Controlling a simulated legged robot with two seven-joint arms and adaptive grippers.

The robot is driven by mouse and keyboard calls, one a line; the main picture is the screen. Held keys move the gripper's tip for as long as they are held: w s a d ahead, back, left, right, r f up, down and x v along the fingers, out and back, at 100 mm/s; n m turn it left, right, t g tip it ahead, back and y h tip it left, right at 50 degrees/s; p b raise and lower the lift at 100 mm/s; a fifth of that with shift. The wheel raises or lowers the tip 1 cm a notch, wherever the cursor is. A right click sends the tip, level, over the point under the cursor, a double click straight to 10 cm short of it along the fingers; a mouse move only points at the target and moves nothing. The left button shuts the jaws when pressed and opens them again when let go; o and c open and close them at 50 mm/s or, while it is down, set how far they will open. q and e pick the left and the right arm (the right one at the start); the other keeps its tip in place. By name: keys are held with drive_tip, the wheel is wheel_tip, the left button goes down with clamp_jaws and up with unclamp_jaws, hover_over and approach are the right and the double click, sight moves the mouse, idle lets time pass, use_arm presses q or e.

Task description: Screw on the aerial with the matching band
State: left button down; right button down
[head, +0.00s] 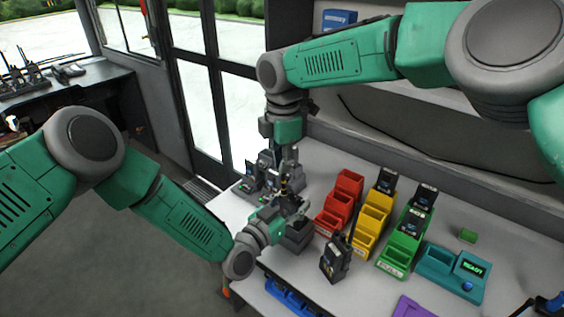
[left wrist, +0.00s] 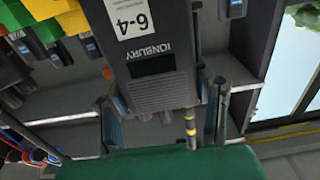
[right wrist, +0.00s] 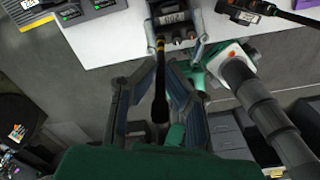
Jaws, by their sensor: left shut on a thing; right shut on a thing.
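My left gripper (head: 288,207) is shut on a dark radio, low over the back left part of the table. That radio (left wrist: 160,65) fills the middle of the left wrist view, with a white 6-4 label and the word IONBURY. My right gripper (head: 287,155) reaches down from above and is shut on a black aerial (right wrist: 160,100) with yellow-orange bands near its radio end. The aerial's banded end (left wrist: 190,125) is beside the radio in the left wrist view. It lines up with the radio's top in the right wrist view; I cannot tell whether it is threaded.
Another radio (head: 335,262) with an aerial stands on the table. Red (head: 328,222), yellow (head: 364,240) and green (head: 393,262) bins lie to the right; the last two hold radios. A teal unit (head: 440,270) reads READY. A purple tray (head: 410,307) is in front. More radios (head: 250,180) stand behind.

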sight(280, 148)
drive_tip(key=m, duration=0.7)
drive_tip(key=shift+a+m, duration=0.15)
drive_tip(key=shift+m, duration=0.15)
drive_tip(key=m, duration=0.6)
drive_tip(key=shift+w+a+m+t, duration=0.15)
drive_tip(key=shift+m+t, duration=0.25)
drive_tip(key=c, duration=1.6)
unclamp_jaws()
drive_tip(key=shift+c, duration=0.2)
drive_tip(key=shift+r, duration=2.3)
drive_tip(key=shift+o, duration=0.3)
